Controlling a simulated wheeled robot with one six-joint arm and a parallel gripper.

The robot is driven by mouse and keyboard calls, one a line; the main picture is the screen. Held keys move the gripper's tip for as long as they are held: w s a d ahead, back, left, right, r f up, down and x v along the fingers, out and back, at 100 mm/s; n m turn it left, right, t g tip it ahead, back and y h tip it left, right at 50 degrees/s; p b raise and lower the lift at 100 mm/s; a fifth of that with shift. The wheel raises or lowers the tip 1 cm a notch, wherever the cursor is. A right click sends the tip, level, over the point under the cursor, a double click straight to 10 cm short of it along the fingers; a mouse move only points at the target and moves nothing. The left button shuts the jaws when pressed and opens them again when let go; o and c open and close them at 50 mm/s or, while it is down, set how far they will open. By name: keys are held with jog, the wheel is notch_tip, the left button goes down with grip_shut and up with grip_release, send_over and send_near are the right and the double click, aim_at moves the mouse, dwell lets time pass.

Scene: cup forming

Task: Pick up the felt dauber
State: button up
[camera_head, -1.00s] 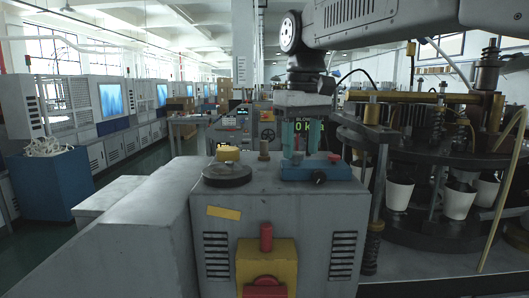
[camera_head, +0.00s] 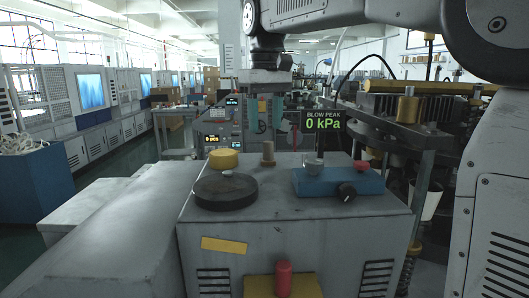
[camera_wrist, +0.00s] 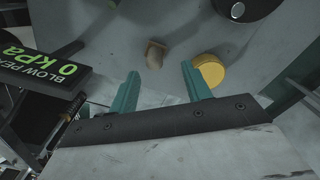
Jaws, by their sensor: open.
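A small brown upright peg with a wider foot, which looks like the felt dauber (camera_head: 268,153), stands on the grey cabinet top (camera_head: 290,222) near its far edge. My gripper (camera_head: 265,128) hangs above and appears behind it, with teal fingers pointing down. It is open and empty. In the wrist view the dauber (camera_wrist: 155,54) shows just beyond the gap between the fingertips (camera_wrist: 160,72), apart from both. A yellow round piece (camera_head: 224,159) stands left of the dauber; in the wrist view it (camera_wrist: 209,70) is close by the right finger.
A black round dish (camera_head: 225,191) and a blue box with a black knob (camera_head: 338,181) stand nearer on the cabinet top. A display reading 0 kPa (camera_head: 323,121) stands behind. The machine with white cups (camera_head: 432,200) is at the right.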

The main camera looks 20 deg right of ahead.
aim_at(268, 142)
jog(key=f, duration=0.4)
jog(key=d+f, duration=0.1)
jog(key=f, duration=0.2)
jog(key=shift+w, duration=0.25)
jog(key=shift+a, duration=0.1)
jog(key=c, duration=1.1)
